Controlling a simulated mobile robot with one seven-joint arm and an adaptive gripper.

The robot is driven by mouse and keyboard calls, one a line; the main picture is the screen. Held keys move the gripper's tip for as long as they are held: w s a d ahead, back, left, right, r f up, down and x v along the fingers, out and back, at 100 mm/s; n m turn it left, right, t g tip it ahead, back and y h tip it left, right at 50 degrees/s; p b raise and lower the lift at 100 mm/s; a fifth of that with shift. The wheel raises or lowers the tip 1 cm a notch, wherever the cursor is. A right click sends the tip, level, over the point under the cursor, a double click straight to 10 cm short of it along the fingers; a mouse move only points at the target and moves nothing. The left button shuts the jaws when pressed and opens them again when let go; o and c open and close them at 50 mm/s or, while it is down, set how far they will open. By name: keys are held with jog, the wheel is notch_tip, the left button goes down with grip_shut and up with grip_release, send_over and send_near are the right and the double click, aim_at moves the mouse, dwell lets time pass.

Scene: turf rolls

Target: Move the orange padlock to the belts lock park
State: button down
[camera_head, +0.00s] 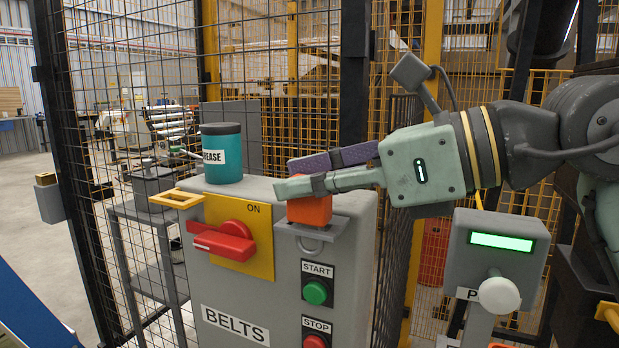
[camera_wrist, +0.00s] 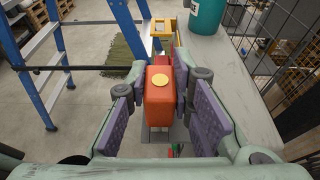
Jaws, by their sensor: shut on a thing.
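The orange padlock (camera_head: 310,208) sits between the fingers of my gripper (camera_head: 303,182), at the front top edge of the grey BELTS cabinet (camera_head: 210,275). In the wrist view the padlock (camera_wrist: 158,100) stands between the purple pads, with a round yellow spot on top. My gripper is shut on it. A small grey ledge (camera_head: 342,229) juts from the cabinet right below the padlock; I cannot tell whether they touch. A grey loop (camera_head: 317,246) shows under the ledge. No label marks the lock park.
A red switch handle (camera_head: 222,246) on a yellow plate is left of the padlock. A teal grease tub (camera_head: 222,154) stands on the cabinet. A yellow frame (camera_head: 177,198) juts from its left side. A post with a green display (camera_head: 501,241) stands right. Mesh fencing is behind.

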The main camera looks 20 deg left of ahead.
jog(key=shift+f, duration=0.15)
jog(key=c, duration=1.3)
grip_release()
jog(key=shift+c, duration=0.2)
jog(key=v, duration=1.2)
